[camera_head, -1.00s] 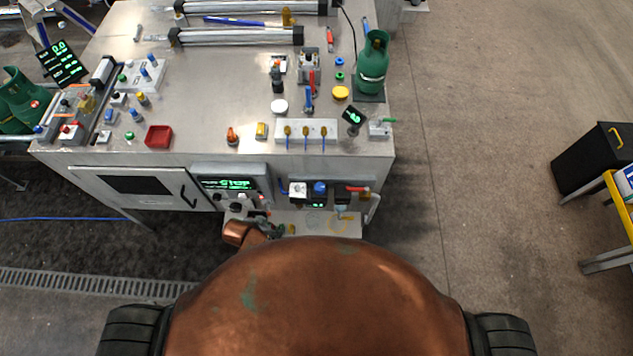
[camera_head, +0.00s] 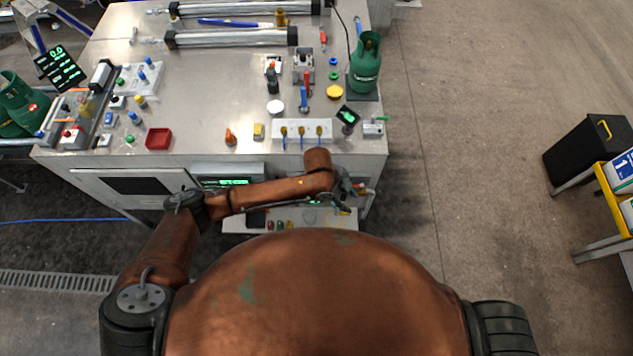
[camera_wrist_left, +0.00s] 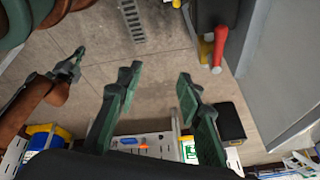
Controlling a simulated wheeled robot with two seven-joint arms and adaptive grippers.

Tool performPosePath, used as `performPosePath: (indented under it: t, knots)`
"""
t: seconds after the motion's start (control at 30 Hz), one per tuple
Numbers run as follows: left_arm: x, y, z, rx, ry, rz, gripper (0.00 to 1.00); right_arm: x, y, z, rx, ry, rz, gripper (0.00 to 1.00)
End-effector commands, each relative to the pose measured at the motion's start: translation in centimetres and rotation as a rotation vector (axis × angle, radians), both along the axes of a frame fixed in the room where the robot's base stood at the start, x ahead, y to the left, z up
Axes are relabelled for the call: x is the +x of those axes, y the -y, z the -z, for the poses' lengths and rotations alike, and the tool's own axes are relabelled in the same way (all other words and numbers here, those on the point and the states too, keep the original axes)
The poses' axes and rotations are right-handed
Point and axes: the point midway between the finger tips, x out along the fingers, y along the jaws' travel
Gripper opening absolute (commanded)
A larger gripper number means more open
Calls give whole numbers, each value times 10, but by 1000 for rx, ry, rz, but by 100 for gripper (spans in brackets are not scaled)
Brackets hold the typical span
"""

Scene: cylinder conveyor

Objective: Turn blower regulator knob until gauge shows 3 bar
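My left arm reaches across the front of the bench in the head view. The arm covers the blower regulator knob, and the gauge reading cannot be read. In the left wrist view the left gripper (camera_wrist_left: 158,78) is open, with nothing between its fingers. The red handle (camera_wrist_left: 235,42) also shows there, at upper right beyond the fingers. Another gripper of mine (camera_wrist_left: 69,66), apparently the right, shows at the left; its finger state is unclear.
The metal bench (camera_head: 213,90) holds a green gas bottle (camera_head: 366,65), a red tray (camera_head: 158,138) and a white block with several blue-tipped levers (camera_head: 303,129). A low shelf (camera_head: 240,224) juts out below the panel. The floor at right is open, up to a black bin (camera_head: 590,145).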

Motion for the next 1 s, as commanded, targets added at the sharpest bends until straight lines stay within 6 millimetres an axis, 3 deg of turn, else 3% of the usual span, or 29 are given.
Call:
performPosePath:
  t: [0.2, 0.43, 0.67, 1.0]
  knots:
    - [40, -50, -9, 232, 74, 239, 34, 1, -1, -7, 1, 3, 0, 0]
    - [78, -99, -26, 383, 98, 325, 34, 2, -2, -10, 2, 4, 1, 0]
    - [87, -111, -20, 413, 99, 338, 34, 3, -2, -11, 3, 5, 1, 0]
    - [86, -110, 31, 412, 99, 336, 34, 3, -2, -14, 3, 5, 1, 0]
